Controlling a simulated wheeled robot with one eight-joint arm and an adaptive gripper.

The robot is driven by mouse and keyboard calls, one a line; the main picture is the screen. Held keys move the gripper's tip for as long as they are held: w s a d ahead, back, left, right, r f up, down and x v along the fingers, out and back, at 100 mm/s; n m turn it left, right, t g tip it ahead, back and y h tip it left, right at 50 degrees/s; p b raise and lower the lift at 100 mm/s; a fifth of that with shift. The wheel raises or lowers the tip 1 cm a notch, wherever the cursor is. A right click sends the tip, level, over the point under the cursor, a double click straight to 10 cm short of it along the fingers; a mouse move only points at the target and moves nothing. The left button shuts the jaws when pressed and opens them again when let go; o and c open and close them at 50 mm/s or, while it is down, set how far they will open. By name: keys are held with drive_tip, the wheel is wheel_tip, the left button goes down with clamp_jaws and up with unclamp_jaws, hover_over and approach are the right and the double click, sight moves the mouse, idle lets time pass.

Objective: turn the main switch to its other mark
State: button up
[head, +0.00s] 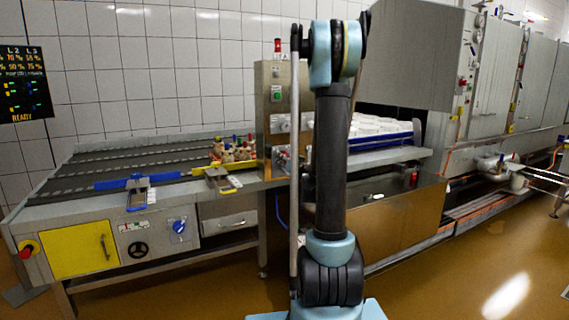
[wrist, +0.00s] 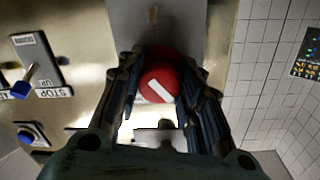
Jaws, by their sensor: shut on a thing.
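A round red knob with a white bar (wrist: 168,76), which looks like the main switch, sits on a grey plate (wrist: 135,22) in the wrist view. The white bar lies at a slant, from upper left to lower right. My gripper (wrist: 161,92) has one dark finger on each side of the knob and is shut on it. A small pale mark shows on the plate above the knob. Other marks around the knob are hidden by the fingers or too small to read. In the head view, my arm hides the gripper and the knob.
In the head view, a metal control cabinet (head: 262,98) stands behind my arm, beside a conveyor table (head: 115,170). Brown floor (head: 455,275) is open at right.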

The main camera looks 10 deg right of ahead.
drive_tip(key=m, duration=0.4)
drive_tip(key=shift+w, duration=0.15)
drive_tip(key=m, duration=0.4)
drive_tip(key=shift+r, duration=0.1)
drive_tip(key=m, duration=0.4)
drive_tip(key=shift+d+g, duration=0.1)
drive_tip(key=shift+g, duration=0.2)
drive_tip(key=shift+m, duration=1.8)
drive_tip(key=o, duration=1.1)
drive_tip(key=shift+c, duration=0.2)
